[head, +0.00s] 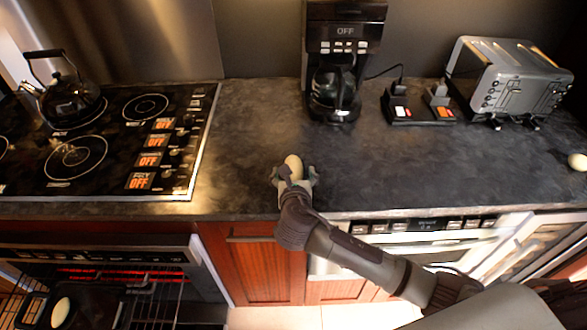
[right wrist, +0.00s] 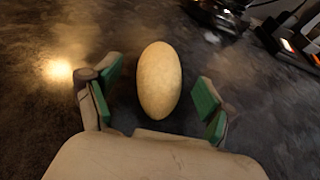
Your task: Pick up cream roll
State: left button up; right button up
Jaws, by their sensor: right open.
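A pale oval cream roll (head: 293,165) lies on the dark counter near its front edge. It also shows in the right wrist view (right wrist: 159,80), upright in the picture between the green-padded fingers. My right gripper (head: 294,178) is open around the cream roll, with a gap on each side of it; its fingers also show in the right wrist view (right wrist: 156,97). My left gripper is not in view.
A stove (head: 110,185) with a black kettle (head: 70,100) is on the left. A coffee maker (head: 343,45), a power strip (head: 420,118) and a toaster (head: 512,75) stand at the back. An open oven with a tray holding a pale roll (head: 61,312) is below left.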

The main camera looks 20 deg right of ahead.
jog(key=shift+w+d+f, duration=0.15)
jog(key=shift+w+f, duration=0.1)
jog(key=shift+w, duration=0.3)
jog(key=c, duration=1.3)
jog(key=shift+o, duration=0.2)
jog(key=shift+r, duration=0.1)
